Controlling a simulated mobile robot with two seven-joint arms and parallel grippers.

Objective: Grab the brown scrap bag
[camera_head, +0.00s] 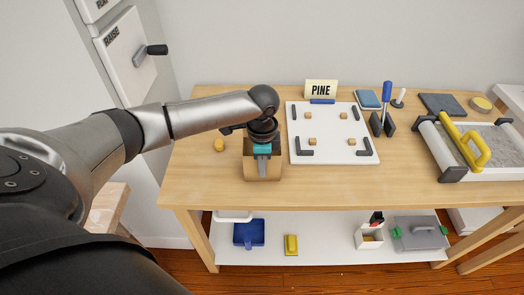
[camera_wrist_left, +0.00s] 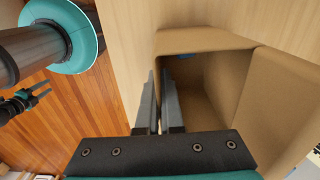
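The brown scrap bag (camera_head: 249,171) stands upright and open-topped on the wooden table, left of the white board. It also shows in the left wrist view (camera_wrist_left: 270,95), where I look down into it; a small blue patch shows inside. My left gripper (camera_head: 262,168) is at the bag's near side, pointing down. In the left wrist view its two fingers (camera_wrist_left: 158,85) are close together, one on each side of the bag's wall, and look shut on it. My right gripper (camera_wrist_left: 40,96) shows small at the left of the wrist view, away from the bag, its fingers apart.
The white board (camera_head: 333,132) with dark corner brackets lies right of the bag, with a PINE sign (camera_head: 321,89) behind it. A tray with a yellow-handled tool (camera_head: 466,147) stands at the right. The table front is clear.

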